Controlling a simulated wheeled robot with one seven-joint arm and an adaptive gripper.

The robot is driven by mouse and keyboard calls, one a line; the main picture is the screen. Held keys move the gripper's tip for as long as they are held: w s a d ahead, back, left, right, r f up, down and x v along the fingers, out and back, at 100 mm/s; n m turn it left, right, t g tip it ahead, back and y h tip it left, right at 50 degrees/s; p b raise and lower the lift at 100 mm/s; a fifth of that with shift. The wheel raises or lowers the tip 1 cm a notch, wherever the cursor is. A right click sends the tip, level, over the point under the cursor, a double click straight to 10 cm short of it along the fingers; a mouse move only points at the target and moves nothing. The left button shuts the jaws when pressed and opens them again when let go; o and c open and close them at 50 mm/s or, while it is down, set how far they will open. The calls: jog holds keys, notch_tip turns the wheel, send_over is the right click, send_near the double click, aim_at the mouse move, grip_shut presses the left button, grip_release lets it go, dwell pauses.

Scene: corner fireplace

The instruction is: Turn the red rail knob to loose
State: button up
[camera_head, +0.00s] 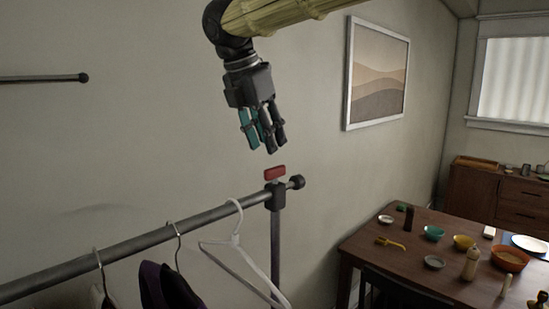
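The red rail knob (275,172) is a small red bar on top of a dark clamp (276,194), where the upright post meets the horizontal clothes rail (140,239). Its long side lies roughly left to right in the picture, slightly tilted. My gripper (266,147) points downward a short way above the knob and does not appear to touch it. Teal and dark fingers show. I cannot tell from this angle how far apart the fingertips are. Nothing is seen held between them.
A white hanger (238,248) hangs beside the post, and dark clothes (167,287) hang further left. A wooden table (399,259) with bowls and bottles stands at the right. A framed picture (377,73) hangs on the wall behind. The space around the knob is clear.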

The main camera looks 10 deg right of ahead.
aim_at(274, 167)
jog(key=w+f, duration=0.1)
jog(key=f, duration=0.1)
jog(key=w+d+f+p, duration=0.1)
jog(key=w, duration=0.1)
jog(key=shift+f, duration=0.4)
jog(key=shift+s+d+f+p, duration=0.2)
jog(key=shift+d+f+p, duration=0.2)
jog(key=shift+f, duration=0.4)
jog(key=shift+s+d+f, duration=0.1)
jog(key=shift+s+f, duration=0.1)
jog(key=shift+s, duration=0.15)
jog(key=shift+d+f, duration=0.1)
jog(key=shift+f, duration=0.15)
jog(key=shift+w+f, duration=0.5)
jog(key=shift+w, duration=0.1)
jog(key=shift+s+r, duration=0.2)
jog(key=shift+s, duration=0.15)
jog(key=shift+c, duration=0.9)
jog(key=c, duration=0.4)
jog(key=shift+f, duration=0.1)
grip_shut()
